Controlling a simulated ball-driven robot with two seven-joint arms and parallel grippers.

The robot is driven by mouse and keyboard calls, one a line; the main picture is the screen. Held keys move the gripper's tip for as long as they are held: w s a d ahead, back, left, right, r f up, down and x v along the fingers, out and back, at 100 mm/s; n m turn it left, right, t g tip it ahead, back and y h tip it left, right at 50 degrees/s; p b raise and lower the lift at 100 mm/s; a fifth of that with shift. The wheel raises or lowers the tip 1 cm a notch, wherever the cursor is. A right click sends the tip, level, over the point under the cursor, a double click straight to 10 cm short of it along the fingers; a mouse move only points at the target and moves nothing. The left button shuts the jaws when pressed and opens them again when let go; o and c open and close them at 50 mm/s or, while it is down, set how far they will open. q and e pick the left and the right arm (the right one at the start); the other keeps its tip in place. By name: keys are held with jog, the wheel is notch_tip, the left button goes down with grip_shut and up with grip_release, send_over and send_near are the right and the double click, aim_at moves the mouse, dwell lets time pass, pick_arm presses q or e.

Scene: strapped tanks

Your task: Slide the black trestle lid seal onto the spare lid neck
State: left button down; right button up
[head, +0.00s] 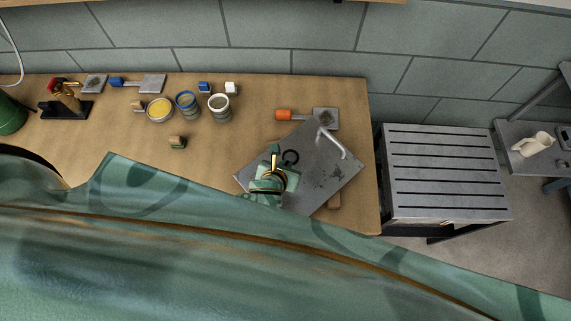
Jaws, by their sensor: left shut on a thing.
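A black ring (290,157), which looks like the lid seal, is at the fingertips of my left gripper (275,156). My left gripper is shut on it, above a grey metal plate (325,172) on the bench. The gripper's green body hides part of the plate. A bent silver pipe (334,143) rises from the plate's far right side, apart from the ring. I cannot tell whether this pipe is the spare lid neck. The exact height of the ring over the plate is unclear. My right gripper is not in view.
Several pots, including a blue-rimmed one (187,103), stand along the back of the wooden bench (225,148). An orange-handled tool (290,115) lies behind the plate. A slatted grey unit (442,165) stands right of the bench. Large green surfaces fill the foreground.

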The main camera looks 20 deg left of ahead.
pick_arm(q)
jog(key=shift+f+b, duration=0.85)
jog(key=shift+f, duration=0.3)
jog(key=c, duration=1.5)
grip_release()
jog(key=shift+o, duration=0.2)
jog(key=shift+r, duration=0.1)
jog(key=p+v, duration=0.5)
jog(key=v, duration=1)
jog(key=shift+s+r, duration=0.4)
jog(key=shift+s, duration=0.1)
